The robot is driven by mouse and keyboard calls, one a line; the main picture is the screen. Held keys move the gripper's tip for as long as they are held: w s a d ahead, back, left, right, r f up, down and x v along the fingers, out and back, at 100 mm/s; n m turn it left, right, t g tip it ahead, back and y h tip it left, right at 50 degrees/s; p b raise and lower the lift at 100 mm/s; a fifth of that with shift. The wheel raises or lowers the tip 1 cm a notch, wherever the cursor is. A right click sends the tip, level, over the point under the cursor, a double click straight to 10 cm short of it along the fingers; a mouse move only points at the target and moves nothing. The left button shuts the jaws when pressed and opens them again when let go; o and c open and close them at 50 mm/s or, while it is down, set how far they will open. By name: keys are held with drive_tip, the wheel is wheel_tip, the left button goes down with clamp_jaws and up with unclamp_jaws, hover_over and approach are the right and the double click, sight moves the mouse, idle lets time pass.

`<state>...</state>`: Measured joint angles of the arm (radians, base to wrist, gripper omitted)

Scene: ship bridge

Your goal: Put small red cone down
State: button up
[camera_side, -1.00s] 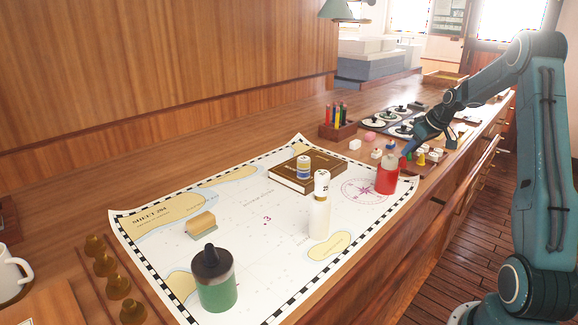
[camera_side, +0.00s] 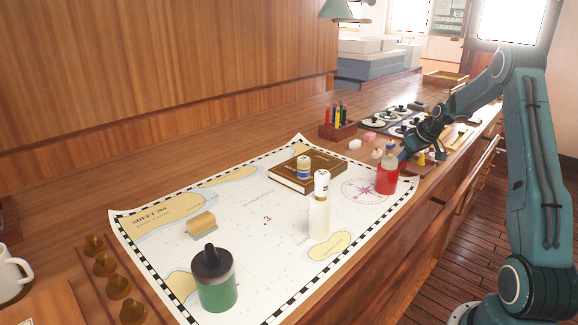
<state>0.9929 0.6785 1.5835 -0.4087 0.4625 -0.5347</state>
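My gripper (camera_side: 405,154) is at the far right end of the chart, low over the counter just behind and right of the red bottle (camera_side: 387,177). Its fingers are small and partly hidden there, so I cannot tell whether they are open or shut. I cannot make out a small red cone. Small pieces stand close to the gripper, among them a yellow one (camera_side: 421,159) to its right. Whether the gripper touches any of them is unclear.
A chart (camera_side: 280,235) covers the front counter. A pen holder (camera_side: 338,130) stands behind.

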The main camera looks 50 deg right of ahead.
clamp_jaws()
drive_tip(key=shift+r, duration=0.1)
wheel_tip(320, 180, up, 20)
idle(0.9)
idle(0.5)
